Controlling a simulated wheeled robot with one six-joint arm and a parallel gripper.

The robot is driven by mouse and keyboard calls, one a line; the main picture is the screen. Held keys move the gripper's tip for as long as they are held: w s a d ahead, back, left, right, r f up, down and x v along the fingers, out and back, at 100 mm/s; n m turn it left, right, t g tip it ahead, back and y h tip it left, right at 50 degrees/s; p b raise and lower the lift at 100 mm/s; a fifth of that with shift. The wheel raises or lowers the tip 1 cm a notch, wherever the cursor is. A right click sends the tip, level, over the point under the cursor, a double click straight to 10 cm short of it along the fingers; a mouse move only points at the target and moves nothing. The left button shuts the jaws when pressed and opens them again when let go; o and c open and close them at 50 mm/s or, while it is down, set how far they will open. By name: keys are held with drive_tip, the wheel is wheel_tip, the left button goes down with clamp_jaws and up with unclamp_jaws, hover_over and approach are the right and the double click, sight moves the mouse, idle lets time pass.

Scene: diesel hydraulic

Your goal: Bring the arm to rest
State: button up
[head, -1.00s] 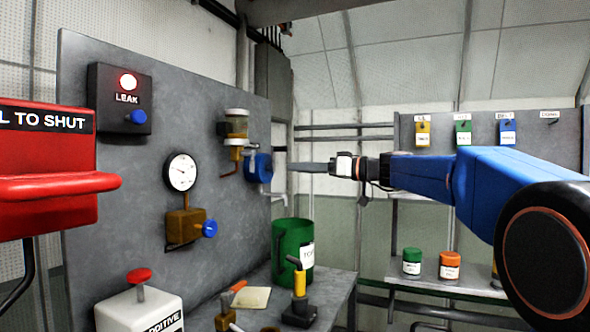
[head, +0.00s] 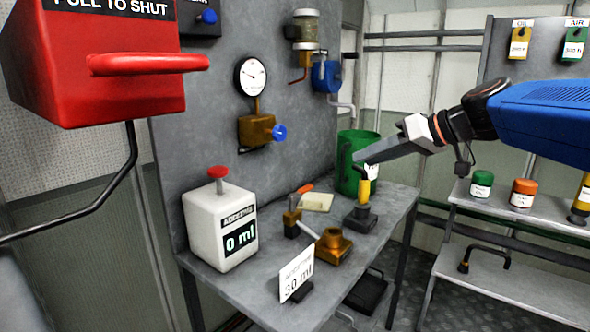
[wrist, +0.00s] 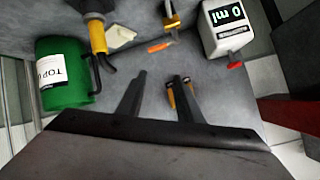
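My gripper (head: 362,160) reaches in from the right in the head view, grey fingers pointing left and slightly down. It hangs in the air above the back of the grey bench (head: 235,290), near the green container (head: 348,152) and the yellow-handled tool (head: 369,186). In the wrist view my gripper (wrist: 160,75) has its two dark fingers apart, with nothing held between them. A small orange-yellow item (wrist: 181,96) shows partly behind the right-hand finger; I cannot tell what it is. My blue arm link (head: 555,118) extends to the right.
A white additive dispenser (head: 222,228) reading 0 ml, a brass block (head: 333,247) and a card (head: 296,273) stand on the bench. The grey panel carries a gauge (head: 251,76) and a brass valve (head: 257,131). A red pull box (head: 95,65) juts in at left. A shelf (head: 470,212) with jars stands right.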

drive_tip(key=s+d+f+m+g+h, duration=0.1)
drive_tip(key=s+d+f+h, duration=0.3)
drive_tip(key=s+f, duration=0.9)
drive_tip(key=s+d+f+m+g+h, duration=0.1)
drive_tip(key=s+d+f+m+h, duration=0.3)
drive_tip(key=s+f, duration=0.9)
drive_tip(key=d+f+h, duration=0.1)
drive_tip(key=d, duration=0.2)
drive_tip(key=shift+s+f+g, duration=0.3)
drive_tip(key=shift+f, duration=0.05)
